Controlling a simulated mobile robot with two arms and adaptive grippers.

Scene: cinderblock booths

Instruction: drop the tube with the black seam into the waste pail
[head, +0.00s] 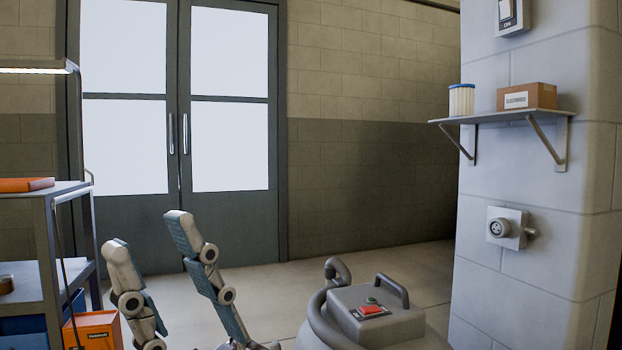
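My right gripper (150,245) rises from the bottom edge, left of the middle, with its fingers pointing up. Its two light grey fingers with teal pads stand apart, with nothing between them. My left gripper is not in view. I see no tube with a black seam and no waste pail that I can make out in this view.
A grey machine with hose and red switch (371,310) stands at bottom centre-right. A shelf rack (50,194) is at left, with an orange box (93,330) low beside it. A wall shelf (500,117) holds a filter (461,101) and carton (527,96). Double doors (180,220) are behind.

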